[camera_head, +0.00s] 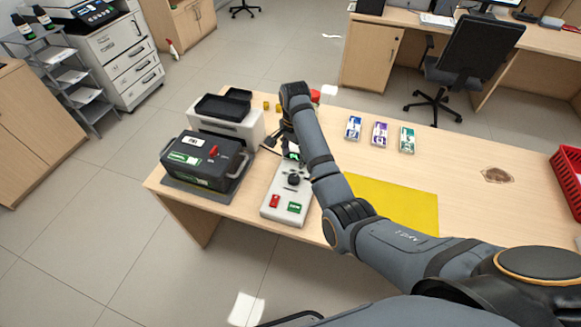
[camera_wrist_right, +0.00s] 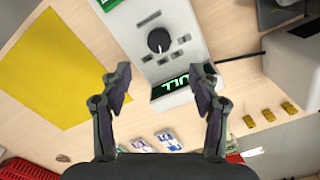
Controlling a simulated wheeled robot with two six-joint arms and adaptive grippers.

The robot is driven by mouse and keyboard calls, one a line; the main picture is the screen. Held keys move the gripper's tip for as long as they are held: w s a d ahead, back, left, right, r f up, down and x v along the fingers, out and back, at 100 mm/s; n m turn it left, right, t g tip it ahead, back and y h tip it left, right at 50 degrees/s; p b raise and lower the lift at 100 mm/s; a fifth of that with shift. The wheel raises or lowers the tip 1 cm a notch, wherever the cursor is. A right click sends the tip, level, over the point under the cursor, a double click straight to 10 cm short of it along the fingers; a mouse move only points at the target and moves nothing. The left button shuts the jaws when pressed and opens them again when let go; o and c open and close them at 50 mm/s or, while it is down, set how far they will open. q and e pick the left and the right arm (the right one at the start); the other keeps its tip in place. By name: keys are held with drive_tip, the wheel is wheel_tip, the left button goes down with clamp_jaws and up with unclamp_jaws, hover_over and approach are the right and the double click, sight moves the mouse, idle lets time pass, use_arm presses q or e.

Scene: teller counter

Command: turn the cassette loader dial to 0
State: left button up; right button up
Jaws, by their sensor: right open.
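The cassette loader (camera_head: 268,205) is a pale grey panel on the counter's left part. Its black dial (camera_head: 293,179) also shows in the wrist view (camera_wrist_right: 158,40), with a pale pointer mark aimed toward the display side and small grey labels around it. The labels are too small to read. The loader's display (camera_wrist_right: 170,88) shows green letters, upside down in the wrist view. My right gripper (camera_wrist_right: 161,88) is open and empty, its fingers apart on either side of the display, with the dial beyond the fingertips. In the head view my right arm partly hides it. My left gripper is not in view.
A black cassette case (camera_head: 205,160) with a handle stands left of the loader. A pale machine with black trays (camera_head: 225,125) is behind it. A yellow mat (camera_head: 395,203) lies right of my arm, with several banknote bundles (camera_head: 380,135) behind. A red basket (camera_head: 567,175) is far right.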

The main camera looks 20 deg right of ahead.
sight(294, 177)
wheel_tip(294, 177, down, 10)
drive_tip(key=shift+s+f+p, duration=0.1)
drive_tip(key=shift+f+p, duration=0.15)
drive_tip(key=shift+p, duration=0.05)
drive_tip(key=c, duration=1.2)
drive_tip(key=n+p, duration=0.2)
drive_tip(key=n, duration=0.1)
drive_tip(key=shift+r+p, duration=0.2)
drive_tip(key=shift+p, duration=0.1)
drive_tip(key=n+p, duration=0.1)
drive_tip(key=n, duration=0.2)
drive_tip(key=shift+n+p, duration=0.3)
drive_tip(key=shift+p, duration=0.1)
drive_tip(key=n+p, duration=0.1)
drive_tip(key=n, duration=0.3)
drive_tip(key=shift+f+n, duration=0.1)
drive_tip(key=shift+n, duration=0.2)
drive_tip(key=shift+n+p, duration=0.65)
drive_tip(key=shift+n, duration=1.65)
